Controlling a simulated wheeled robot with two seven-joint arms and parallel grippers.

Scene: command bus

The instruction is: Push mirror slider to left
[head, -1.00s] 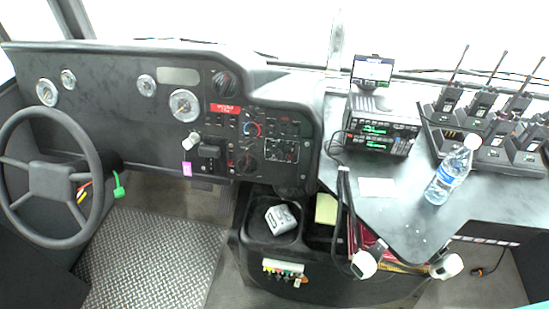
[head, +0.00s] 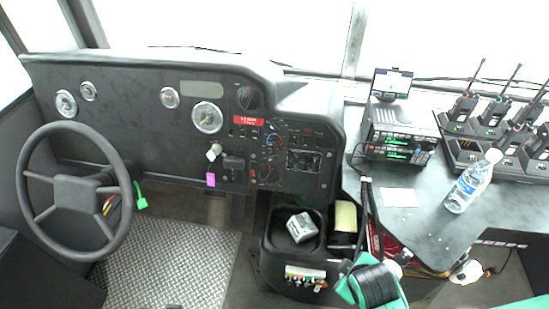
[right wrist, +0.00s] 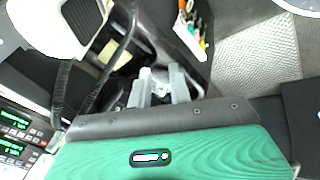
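The dashboard control panel (head: 285,150), with several switches and knobs, is right of the steering wheel. The mirror slider is too small for me to pick out there. My right gripper shows in the right wrist view (right wrist: 160,80), with two grey fingers apart and nothing seen between them. In the head view, the green and black end of my right arm (head: 372,285) is at the bottom, right of the centre bin and below the panel, apart from it. Its fingertips cannot be made out there. My left gripper is not in view.
A steering wheel (head: 75,190) stands at left. A side desk holds a radio stack (head: 398,132), a water bottle (head: 473,182) and several handheld radios in chargers. Black cables hang by the desk's left edge. A bin (head: 290,255) holds a grey object. The space before the panel is clear.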

